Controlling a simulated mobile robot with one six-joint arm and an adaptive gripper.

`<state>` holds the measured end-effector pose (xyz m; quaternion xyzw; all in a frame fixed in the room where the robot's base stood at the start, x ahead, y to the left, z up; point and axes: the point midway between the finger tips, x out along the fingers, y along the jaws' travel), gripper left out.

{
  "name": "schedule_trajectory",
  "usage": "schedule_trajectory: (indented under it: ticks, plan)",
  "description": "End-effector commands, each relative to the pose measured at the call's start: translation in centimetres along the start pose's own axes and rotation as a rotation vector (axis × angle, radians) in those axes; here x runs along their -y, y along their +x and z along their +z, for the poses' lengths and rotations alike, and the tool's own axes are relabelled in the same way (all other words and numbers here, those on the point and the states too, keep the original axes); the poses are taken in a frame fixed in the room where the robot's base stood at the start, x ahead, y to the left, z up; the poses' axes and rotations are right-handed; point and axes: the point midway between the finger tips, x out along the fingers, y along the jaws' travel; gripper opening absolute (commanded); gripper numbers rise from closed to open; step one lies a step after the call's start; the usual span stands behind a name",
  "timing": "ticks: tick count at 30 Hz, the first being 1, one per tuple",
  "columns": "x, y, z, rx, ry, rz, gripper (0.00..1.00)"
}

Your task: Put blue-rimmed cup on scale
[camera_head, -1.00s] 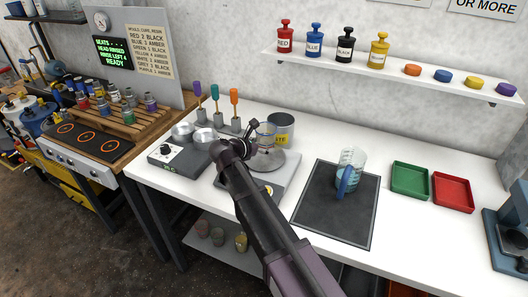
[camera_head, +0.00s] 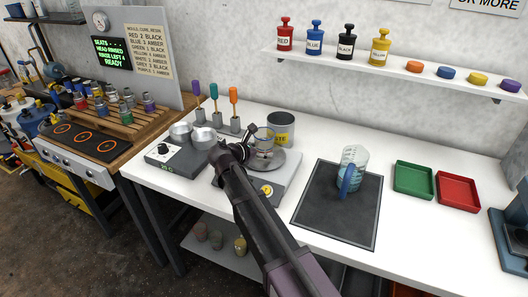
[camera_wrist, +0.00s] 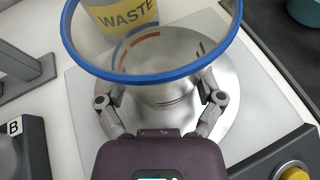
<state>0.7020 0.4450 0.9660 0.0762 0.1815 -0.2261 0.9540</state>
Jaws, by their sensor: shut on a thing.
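The blue-rimmed cup (camera_head: 264,137) is clear and upright, held over the scale's round metal pan. In the wrist view its blue rim (camera_wrist: 150,78) fills the upper middle. My gripper (camera_head: 254,150) is shut on the cup's sides, with one finger on each side in the wrist view (camera_wrist: 162,104). The scale (camera_head: 283,190) has a light top, a silver pan (camera_wrist: 230,112) and a yellow button (camera_wrist: 293,173). The cup's base is low over the pan; I cannot tell if it touches. My arm hides part of the scale.
A grey WASTE can (camera_head: 281,123) stands just behind the scale. A hotplate-like device (camera_head: 180,158) with metal cups is to the left. A dark mat (camera_head: 335,225) with a measuring jug (camera_head: 351,170) lies to the right. Green (camera_head: 414,179) and red trays (camera_head: 458,190) are farther right.

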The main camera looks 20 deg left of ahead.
Motion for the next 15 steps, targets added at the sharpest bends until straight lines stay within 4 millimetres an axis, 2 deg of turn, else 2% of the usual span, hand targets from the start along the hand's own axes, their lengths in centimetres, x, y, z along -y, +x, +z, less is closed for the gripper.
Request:
schedule_trajectory:
  ticks: [7, 8, 9, 15]
  plan:
    - [0.02, 0.14, -0.38, 0.000, 0.000, 0.000, 0.60]
    - [0.02, 0.11, -0.31, 0.000, 0.000, 0.000, 0.92]
    - [0.01, 0.09, -0.26, 0.000, 0.000, 0.000, 1.00]
    - [0.01, 0.09, -0.26, 0.000, 0.000, 0.000, 1.00]
